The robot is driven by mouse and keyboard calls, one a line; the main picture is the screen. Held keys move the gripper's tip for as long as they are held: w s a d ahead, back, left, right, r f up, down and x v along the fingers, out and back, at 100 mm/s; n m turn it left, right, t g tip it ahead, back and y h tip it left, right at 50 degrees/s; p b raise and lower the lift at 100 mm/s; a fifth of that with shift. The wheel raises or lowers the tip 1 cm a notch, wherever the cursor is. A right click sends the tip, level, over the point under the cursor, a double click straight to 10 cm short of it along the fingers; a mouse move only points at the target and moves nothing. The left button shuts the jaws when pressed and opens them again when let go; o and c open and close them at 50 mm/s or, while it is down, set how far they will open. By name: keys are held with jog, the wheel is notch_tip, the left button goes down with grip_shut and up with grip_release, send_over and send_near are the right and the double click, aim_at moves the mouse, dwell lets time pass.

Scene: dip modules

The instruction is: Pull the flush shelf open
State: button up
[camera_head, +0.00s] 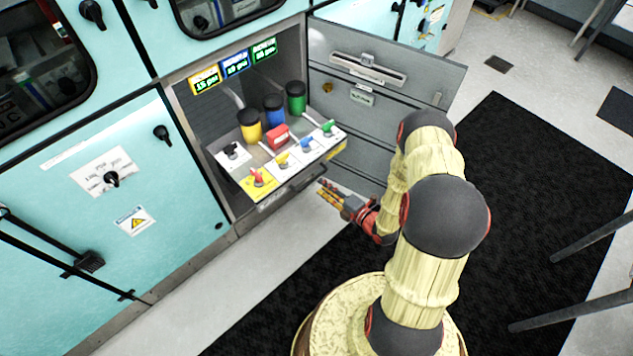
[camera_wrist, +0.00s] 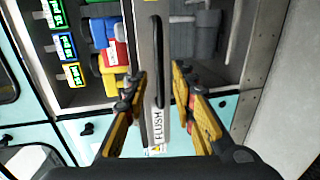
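The flush shelf (camera_head: 285,195) sits low in the open cabinet, its front near the opening. Its grey front panel (camera_wrist: 145,35) runs upright through the middle of the wrist view. It carries a dark bar handle (camera_wrist: 160,62) and a white "FLUSH" label (camera_wrist: 158,128). My gripper (camera_head: 323,188) is just in front of the shelf's right part. In the wrist view my gripper (camera_wrist: 159,75) is open, with one yellow-and-black finger on each side of the handle. Gaps show between both fingers and the handle; their depth is hard to tell.
Yellow, blue and green canisters (camera_head: 272,118) with black tops stand on the shelf, with colored valves before them. An open grey door (camera_head: 375,100) stands right of the opening. A closed teal door (camera_head: 110,190) is on the left.

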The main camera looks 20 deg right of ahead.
jog(key=shift+v, duration=2.8)
